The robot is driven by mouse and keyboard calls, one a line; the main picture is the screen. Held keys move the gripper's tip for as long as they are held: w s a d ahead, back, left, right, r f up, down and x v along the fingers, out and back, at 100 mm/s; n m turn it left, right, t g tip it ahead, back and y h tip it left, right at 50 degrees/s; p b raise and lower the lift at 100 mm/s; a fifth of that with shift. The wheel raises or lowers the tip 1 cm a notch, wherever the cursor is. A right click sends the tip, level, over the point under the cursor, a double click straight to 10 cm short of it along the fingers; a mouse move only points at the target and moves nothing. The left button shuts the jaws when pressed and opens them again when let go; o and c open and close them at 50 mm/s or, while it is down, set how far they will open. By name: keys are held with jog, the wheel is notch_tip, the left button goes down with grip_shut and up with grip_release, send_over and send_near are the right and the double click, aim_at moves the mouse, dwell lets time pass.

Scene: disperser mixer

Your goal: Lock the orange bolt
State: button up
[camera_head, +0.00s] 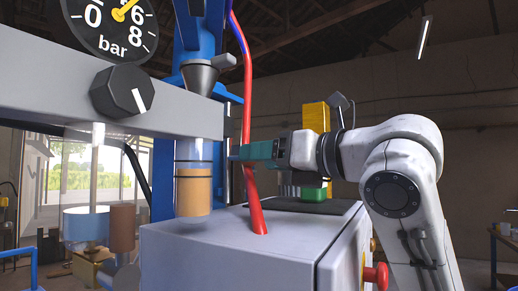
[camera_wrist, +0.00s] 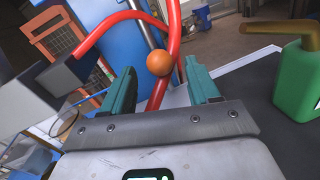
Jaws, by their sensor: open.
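In the wrist view a round orange ball-shaped knob (camera_wrist: 159,63), which looks like the end of the orange bolt, shows between the two teal fingertips of my gripper (camera_wrist: 159,76). Gaps show on both sides of it, so the fingers are not touching it; whether it is level with the tips or beyond them I cannot tell. The rest of the bolt is hidden. In the head view my gripper (camera_head: 238,153) points left, close to the machine's blue column (camera_head: 162,180) and the red hose. The knob cannot be made out there.
A red hose (camera_head: 247,120) runs down to the grey cabinet (camera_head: 225,250), very near my fingers. A clear cylinder with orange content (camera_head: 193,190) hangs left of my gripper. A grey beam (camera_head: 100,90) carries a gauge and black dial. A green canister (camera_wrist: 298,85) stands right.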

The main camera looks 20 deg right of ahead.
jog(key=shift+x, duration=0.9)
grip_shut()
